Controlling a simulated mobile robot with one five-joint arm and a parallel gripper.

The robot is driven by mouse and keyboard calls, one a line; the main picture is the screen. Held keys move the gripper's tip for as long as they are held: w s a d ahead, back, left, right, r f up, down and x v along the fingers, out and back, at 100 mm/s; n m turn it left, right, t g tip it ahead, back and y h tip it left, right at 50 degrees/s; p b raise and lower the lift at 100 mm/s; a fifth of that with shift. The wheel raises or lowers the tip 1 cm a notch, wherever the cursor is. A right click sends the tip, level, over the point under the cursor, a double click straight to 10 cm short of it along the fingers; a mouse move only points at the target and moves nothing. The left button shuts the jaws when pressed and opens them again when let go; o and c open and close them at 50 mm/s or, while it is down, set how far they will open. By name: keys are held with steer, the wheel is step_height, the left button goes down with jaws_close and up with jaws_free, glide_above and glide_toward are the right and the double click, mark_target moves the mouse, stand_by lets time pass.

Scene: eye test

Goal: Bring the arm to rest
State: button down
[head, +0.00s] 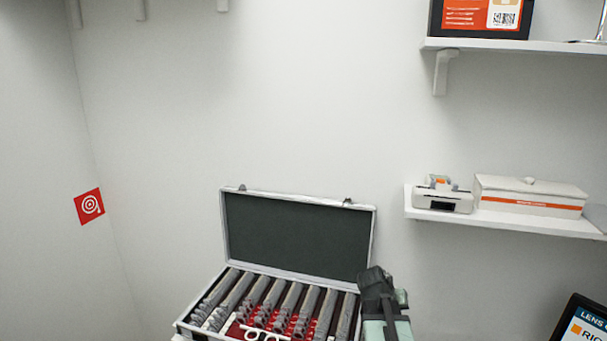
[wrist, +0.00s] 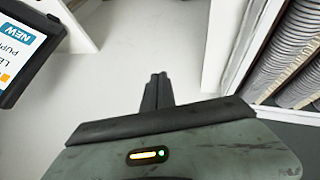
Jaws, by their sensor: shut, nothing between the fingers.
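My gripper (wrist: 157,78) shows in the wrist view with its two dark fingers together and nothing between them. Behind them are a black bar and a grey-green body with a small lit indicator. The fingers stand apart from everything around them, over a pale, plain surface. In the head view a black and green part of my arm shows at the lower middle, in front of the right edge of the lens case. Whether the fingertips show there I cannot tell.
An open lens case (head: 298,238) holds rows of grey lenses; its edge is close on the right in the wrist view (wrist: 233,50). A dark-framed screen (head: 585,330) stands at lower right. A wall shelf (head: 505,222) carries a white box (head: 530,193) and a small device (head: 442,197).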

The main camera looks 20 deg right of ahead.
steer(key=a+r+p, duration=0.1)
steer(key=a, duration=0.4)
steer(key=w+a+r+n+y+p, duration=0.1)
steer(key=a, duration=0.4)
steer(key=w+a+r+n+y+p, duration=0.1)
steer(key=a+r+p, duration=0.1)
steer(key=a, duration=0.3)
steer(key=shift+w+a, duration=0.15)
steer(key=shift+a, duration=0.2)
steer(key=s+a+n+g+y+p, duration=0.1)
steer(key=s+a+y, duration=0.1)
steer(key=a, duration=0.6)
steer(key=s+a+n+g+y, duration=0.1)
steer(key=s+a+n+y, duration=0.1)
steer(key=s+a, duration=0.3)
steer(key=a, duration=0.3)
steer(key=shift+f+n+g+y+p, duration=0.25)
steer(key=shift+n+g+y+p, duration=0.05)
steer(key=shift+p, duration=0.05)
